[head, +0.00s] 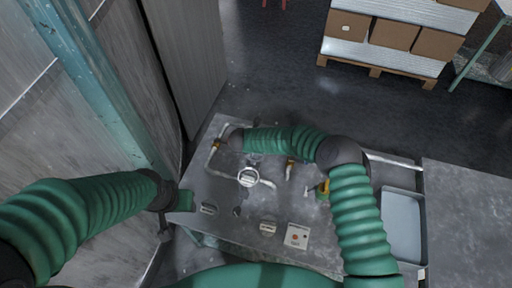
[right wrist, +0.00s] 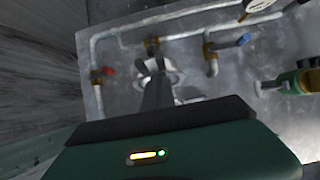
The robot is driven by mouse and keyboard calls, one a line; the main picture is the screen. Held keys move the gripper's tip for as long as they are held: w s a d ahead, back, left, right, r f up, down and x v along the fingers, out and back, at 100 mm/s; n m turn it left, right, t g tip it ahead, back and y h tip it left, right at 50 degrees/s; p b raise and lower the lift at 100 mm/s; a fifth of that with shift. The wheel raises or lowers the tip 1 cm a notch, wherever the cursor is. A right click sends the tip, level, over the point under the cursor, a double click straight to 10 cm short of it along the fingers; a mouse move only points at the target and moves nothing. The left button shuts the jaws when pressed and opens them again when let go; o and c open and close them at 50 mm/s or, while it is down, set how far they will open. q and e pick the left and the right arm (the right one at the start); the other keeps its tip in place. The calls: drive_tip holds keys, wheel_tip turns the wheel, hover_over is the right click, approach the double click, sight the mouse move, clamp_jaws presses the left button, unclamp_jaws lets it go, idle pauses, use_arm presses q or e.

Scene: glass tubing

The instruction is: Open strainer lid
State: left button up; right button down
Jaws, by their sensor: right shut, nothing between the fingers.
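A round white fitting (head: 248,177), which looks like the strainer with its lid, sits in the pipework on the grey panel in the head view. In the right wrist view a pale rounded part (right wrist: 175,74) shows behind my right fingers, partly hidden by them. My right gripper (right wrist: 155,66) is shut and empty, its dark fingers pointing at that part. I cannot tell whether they touch it. In the head view my right forearm reaches left over the panel's far side. My left gripper (head: 166,205) is by the panel's left edge, and its fingers are unclear.
White pipes (right wrist: 112,40) with brass joints run around the fitting. A control box with a red button (head: 297,236) is at the panel's front. A grey tray (head: 403,225) lies right.

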drive_tip(key=v, duration=1.7)
drive_tip(key=w+d+r+n+t+y, duration=0.25)
drive_tip(key=r+n+t, duration=0.2)
drive_tip(key=n, duration=1.15)
drive_tip(key=s+d+f+n+g, duration=0.2)
drive_tip(key=s+d+n+g, duration=0.2)
drive_tip(key=s+d+n, duration=0.5)
drive_tip(key=s+d+f+n+g, duration=0.2)
drive_tip(key=s+d+n+g, duration=0.2)
drive_tip(key=s+d+n, duration=0.6)
drive_tip(key=s+n+b, duration=0.1)
drive_tip(key=s+n, duration=0.3)
drive_tip(key=s, duration=0.1)
drive_tip(key=shift+s+d+n, duration=0.25)
drive_tip(key=shift+n, duration=0.05)
